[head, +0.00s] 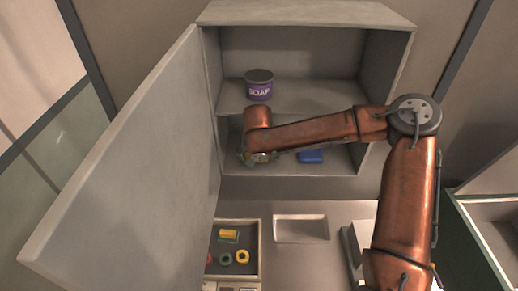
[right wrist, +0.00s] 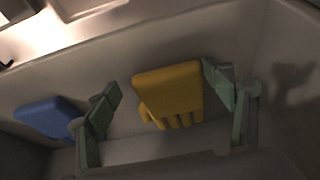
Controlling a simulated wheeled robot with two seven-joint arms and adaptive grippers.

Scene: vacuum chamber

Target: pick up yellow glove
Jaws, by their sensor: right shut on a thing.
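The yellow glove (right wrist: 170,90) is between the fingers of my right gripper (right wrist: 162,88) in the right wrist view, its fingers pointing toward the camera. One green finger lies against the glove's right edge; the other is near its left side. My right gripper is shut on the glove. In the head view, my right arm reaches into the lower shelf of the open cabinet, and the gripper (head: 257,158) there is largely hidden by the wrist. Only a scrap of yellow shows beside it. My left gripper is not in view.
A blue glove (head: 311,156) lies right of the gripper on the lower shelf; it also shows in the wrist view (right wrist: 48,117). A purple soap tin (head: 259,85) stands on the shelf above. The open cabinet door (head: 130,160) blocks the left side. A tray (head: 258,262) holds small coloured parts.

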